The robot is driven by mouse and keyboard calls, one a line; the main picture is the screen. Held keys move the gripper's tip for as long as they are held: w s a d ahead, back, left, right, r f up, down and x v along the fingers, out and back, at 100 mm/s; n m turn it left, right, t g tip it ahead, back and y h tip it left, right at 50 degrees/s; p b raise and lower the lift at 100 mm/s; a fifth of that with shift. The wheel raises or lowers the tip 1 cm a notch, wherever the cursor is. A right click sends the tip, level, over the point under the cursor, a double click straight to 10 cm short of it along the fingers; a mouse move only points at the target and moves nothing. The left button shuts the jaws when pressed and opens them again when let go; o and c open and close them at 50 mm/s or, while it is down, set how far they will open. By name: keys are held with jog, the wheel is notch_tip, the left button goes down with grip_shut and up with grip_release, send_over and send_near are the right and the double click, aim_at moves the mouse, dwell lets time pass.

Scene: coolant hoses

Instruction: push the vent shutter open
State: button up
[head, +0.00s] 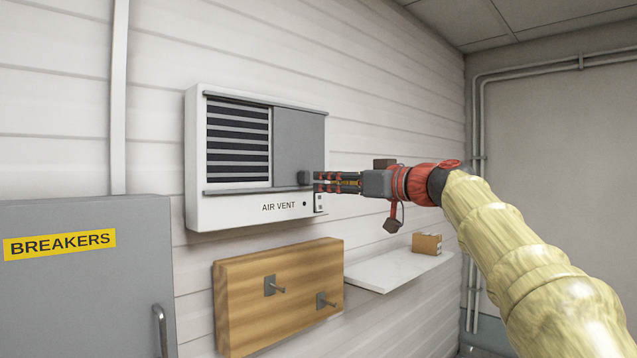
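The air vent (230,210) is a white box on the wall, labelled AIR VENT. Its grey sliding shutter (298,135) stands at the right half of the opening, and dark louvres (237,142) show uncovered on the left. A small dark knob (304,178) sits at the shutter's lower right. My gripper (318,182) comes from the right with its fingertips at the knob. I cannot tell whether they touch it. The fingers look close together, seen from the side, and any gap between them is unclear.
A grey BREAKERS cabinet (85,290) stands at lower left. Below the vent a wooden board (240,310) carries metal pegs. A white shelf (385,270) to its right holds a small brown box (427,244). Pipes (480,120) run along the far right wall.

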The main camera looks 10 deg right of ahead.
jog(key=v, duration=0.5)
jog(key=shift+s+d, duration=0.1)
dwell(0.3)
